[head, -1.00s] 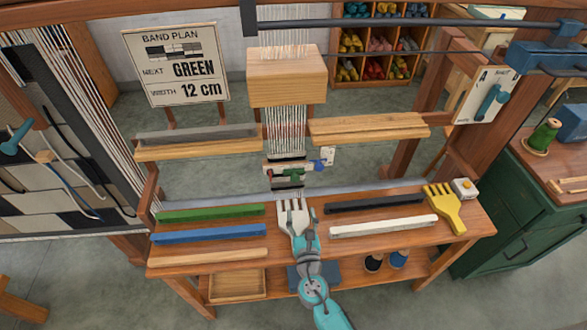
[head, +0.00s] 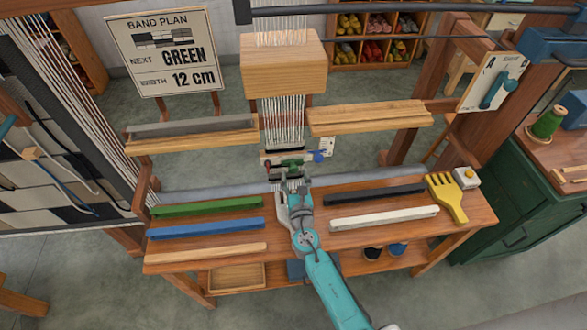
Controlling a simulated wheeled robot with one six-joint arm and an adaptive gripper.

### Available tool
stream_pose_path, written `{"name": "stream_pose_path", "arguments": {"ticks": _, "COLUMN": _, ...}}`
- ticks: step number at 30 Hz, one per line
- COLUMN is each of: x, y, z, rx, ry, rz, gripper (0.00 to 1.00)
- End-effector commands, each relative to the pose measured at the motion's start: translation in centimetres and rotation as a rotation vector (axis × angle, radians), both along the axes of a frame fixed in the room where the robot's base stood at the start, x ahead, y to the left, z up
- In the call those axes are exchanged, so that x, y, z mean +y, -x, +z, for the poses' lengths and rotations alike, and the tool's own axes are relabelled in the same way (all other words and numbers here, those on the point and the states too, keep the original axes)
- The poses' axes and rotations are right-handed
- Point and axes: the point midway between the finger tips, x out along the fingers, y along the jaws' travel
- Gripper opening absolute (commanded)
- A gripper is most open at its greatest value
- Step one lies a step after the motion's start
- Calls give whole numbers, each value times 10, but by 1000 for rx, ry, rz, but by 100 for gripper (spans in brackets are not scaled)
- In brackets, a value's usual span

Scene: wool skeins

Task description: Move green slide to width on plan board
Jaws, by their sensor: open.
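The plan board (head: 164,52) stands at the back left and reads "BAND PLAN", "NEXT GREEN", "WIDTH 12 cm". A small green slide (head: 291,162) sits on a narrow pale gauge across the hanging white threads, with a red part at its left and a blue knob (head: 318,156) at its right end. Gauge markings are too small to read. My gripper (head: 289,180) is open just below and in front of the slide, at the threads. Its fingers overlap the lower part of the gauge area, and I cannot tell whether they touch the slide.
The table (head: 222,275) holds green (head: 205,207), blue (head: 206,228), black (head: 375,194) and white (head: 384,218) bars. A yellow fork (head: 450,197) lies right. A wooden block (head: 283,62) hangs above the gauge.

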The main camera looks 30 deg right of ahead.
Motion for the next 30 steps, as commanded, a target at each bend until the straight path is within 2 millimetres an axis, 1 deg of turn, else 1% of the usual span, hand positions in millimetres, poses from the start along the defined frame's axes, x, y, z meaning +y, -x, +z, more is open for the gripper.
{"name": "stream_pose_path", "arguments": {"ticks": 1, "x": -3, "y": -8, "z": 1, "rx": -1, "ry": 0, "rz": -1, "gripper": 58}}
{"name": "stream_pose_path", "arguments": {"ticks": 3, "x": -5, "y": -17, "z": 1, "rx": -1, "ry": 0, "rz": 0, "gripper": 58}}
{"name": "stream_pose_path", "arguments": {"ticks": 7, "x": -9, "y": -28, "z": 1, "rx": -1, "ry": 0, "rz": 0, "gripper": 58}}
{"name": "stream_pose_path", "arguments": {"ticks": 12, "x": -11, "y": -33, "z": 0, "rx": 0, "ry": 0, "rz": 0, "gripper": 58}}
{"name": "stream_pose_path", "arguments": {"ticks": 19, "x": -11, "y": -34, "z": 0, "rx": 0, "ry": 0, "rz": 0, "gripper": 58}}
{"name": "stream_pose_path", "arguments": {"ticks": 20, "x": -11, "y": -34, "z": 0, "rx": 0, "ry": 0, "rz": 0, "gripper": 56}}
{"name": "stream_pose_path", "arguments": {"ticks": 21, "x": -11, "y": -34, "z": 0, "rx": 0, "ry": 0, "rz": 0, "gripper": 46}}
{"name": "stream_pose_path", "arguments": {"ticks": 23, "x": -11, "y": -34, "z": 0, "rx": 0, "ry": 0, "rz": 0, "gripper": 31}}
{"name": "stream_pose_path", "arguments": {"ticks": 24, "x": -11, "y": -34, "z": 0, "rx": 0, "ry": 0, "rz": 0, "gripper": 21}}
{"name": "stream_pose_path", "arguments": {"ticks": 26, "x": -11, "y": -34, "z": 0, "rx": 0, "ry": 0, "rz": 0, "gripper": 6}}
{"name": "stream_pose_path", "arguments": {"ticks": 27, "x": -11, "y": -34, "z": 0, "rx": 0, "ry": 0, "rz": 0, "gripper": 0}}
{"name": "stream_pose_path", "arguments": {"ticks": 30, "x": -11, "y": -34, "z": 0, "rx": 0, "ry": 0, "rz": 0, "gripper": 0}}
